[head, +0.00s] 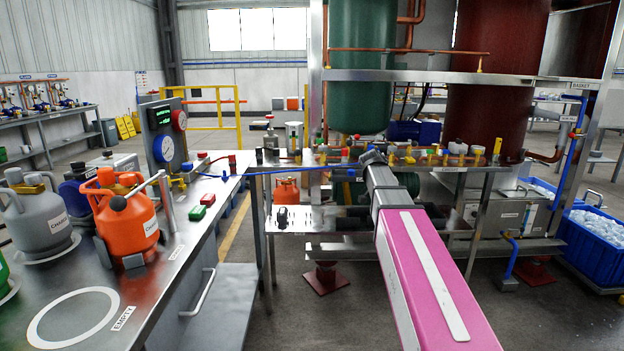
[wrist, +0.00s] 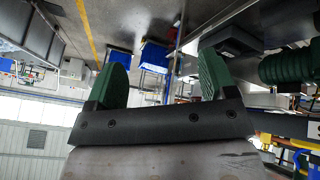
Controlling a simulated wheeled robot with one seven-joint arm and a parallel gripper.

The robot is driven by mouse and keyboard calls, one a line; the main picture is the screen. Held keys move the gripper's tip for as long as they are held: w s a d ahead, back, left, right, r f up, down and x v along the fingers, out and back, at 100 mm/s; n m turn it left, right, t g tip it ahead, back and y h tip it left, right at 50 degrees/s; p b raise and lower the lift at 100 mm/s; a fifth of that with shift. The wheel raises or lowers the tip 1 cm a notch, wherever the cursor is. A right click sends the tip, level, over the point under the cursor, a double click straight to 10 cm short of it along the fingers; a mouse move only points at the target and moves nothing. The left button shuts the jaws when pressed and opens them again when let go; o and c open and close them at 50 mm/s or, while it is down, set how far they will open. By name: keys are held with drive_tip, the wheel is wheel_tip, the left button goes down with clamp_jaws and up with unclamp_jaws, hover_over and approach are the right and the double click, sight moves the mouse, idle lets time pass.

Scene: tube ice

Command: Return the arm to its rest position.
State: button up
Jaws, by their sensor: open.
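My arm (head: 430,265), with a pink link and a grey forward section, reaches from the lower right of the head view toward the pipe bench in the middle. Its far end is near the bench's front edge; the fingers cannot be made out clearly there. In the wrist view my gripper (wrist: 163,75) has its two green finger pads wide apart, with nothing held between them. The wrist view appears upside down.
The left workbench (head: 220,195) holds an orange cylinder (head: 125,220), a grey cylinder (head: 38,217) and an empty ring marked EMPTY (head: 75,318). A gauge panel (head: 165,130) stands behind. A blue ice bin (head: 590,250) is at right. Floor shows between left bench and arm.

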drive_tip(key=s+a+f+n+y, duration=0.2)
drive_tip(key=s+a+f+n, duration=0.1)
drive_tip(key=s+f, duration=0.4)
drive_tip(key=s+a+f+n+y, duration=0.2)
drive_tip(key=s+f, duration=0.6)
drive_tip(key=f, duration=0.4)
drive_tip(key=s+a+f+n+y, duration=0.2)
drive_tip(key=s+a+f+n, duration=0.3)
drive_tip(key=f, duration=0.4)
drive_tip(key=shift+s+f+n+g, duration=0.3)
drive_tip(key=shift+s+n, duration=0.2)
drive_tip(key=shift+s, duration=0.65)
drive_tip(key=shift+a, duration=0.1)
